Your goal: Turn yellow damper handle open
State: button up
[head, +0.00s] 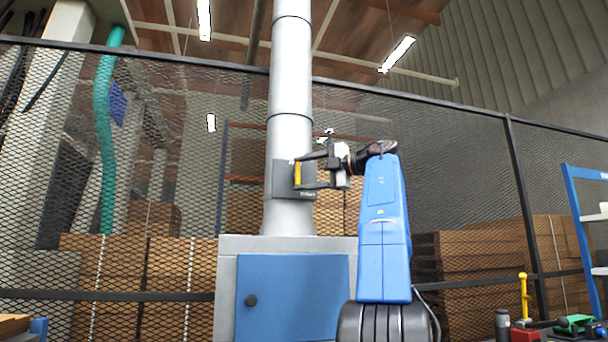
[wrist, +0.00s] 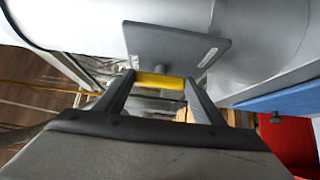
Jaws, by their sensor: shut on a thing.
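The yellow damper handle (head: 298,174) is on a grey plate (head: 281,178) on the vertical metal duct (head: 290,120). It stands upright in the head view. My gripper (head: 303,174) reaches it from the right, with one finger above and one below. In the wrist view the yellow handle (wrist: 161,81) lies between the tips of my gripper (wrist: 160,84), which is shut on it at both ends.
Below the duct stands a grey cabinet with a blue door (head: 292,296). A mesh fence (head: 460,190) with stacked boxes behind it runs across the back.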

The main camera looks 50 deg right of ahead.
jog(key=shift+f, duration=0.1)
jog(key=o, duration=1.1)
jog(key=shift+w+a, duration=0.1)
jog(key=shift+c, duration=0.2)
jog(key=v, duration=1.7)
jog(key=shift+s, duration=0.2)
